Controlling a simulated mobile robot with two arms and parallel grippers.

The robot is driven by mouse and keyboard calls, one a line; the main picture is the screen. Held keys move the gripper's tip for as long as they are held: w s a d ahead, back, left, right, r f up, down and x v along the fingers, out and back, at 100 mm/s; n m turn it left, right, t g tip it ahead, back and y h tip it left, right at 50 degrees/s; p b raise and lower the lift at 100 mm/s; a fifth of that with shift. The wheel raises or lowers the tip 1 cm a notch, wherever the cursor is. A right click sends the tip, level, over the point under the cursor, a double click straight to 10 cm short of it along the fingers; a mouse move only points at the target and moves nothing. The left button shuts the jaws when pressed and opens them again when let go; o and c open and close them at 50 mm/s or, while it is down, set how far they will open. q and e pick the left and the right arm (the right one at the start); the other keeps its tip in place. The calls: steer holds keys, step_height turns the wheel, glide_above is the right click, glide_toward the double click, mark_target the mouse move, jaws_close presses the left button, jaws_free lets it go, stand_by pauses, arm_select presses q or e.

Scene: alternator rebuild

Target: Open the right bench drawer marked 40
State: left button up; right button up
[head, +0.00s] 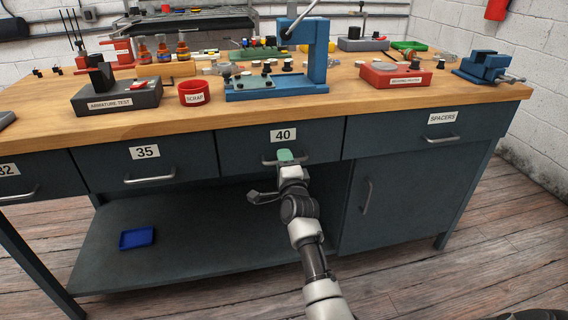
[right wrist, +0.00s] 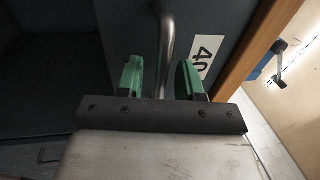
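The drawer marked 40 (head: 322,138) is a dark blue-grey front under the middle of the bench top, and it looks closed, level with its neighbours. Its white label (head: 283,135) reads 40; part of the label (right wrist: 206,58) shows in the right wrist view. Its metal bar handle (right wrist: 168,45) passes between the green fingers of my right gripper (right wrist: 160,80). The fingers stand apart, one on each side of the bar, with a clear gap on the left side. In the head view my right gripper (head: 284,157) covers the middle of the handle. My left gripper is not in view.
Drawers marked 35 (head: 145,170) and SPACERS (head: 430,132) flank it. A cupboard door with a handle (head: 366,196) is below right. A blue tray (head: 136,238) lies on the lower shelf. A blue press (head: 310,60) and red SCRAP bin (head: 194,93) stand on the bench top.

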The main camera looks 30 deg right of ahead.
jaws_close()
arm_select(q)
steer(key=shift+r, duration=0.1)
arm_select(e)
steer(key=shift+s, duration=0.1)
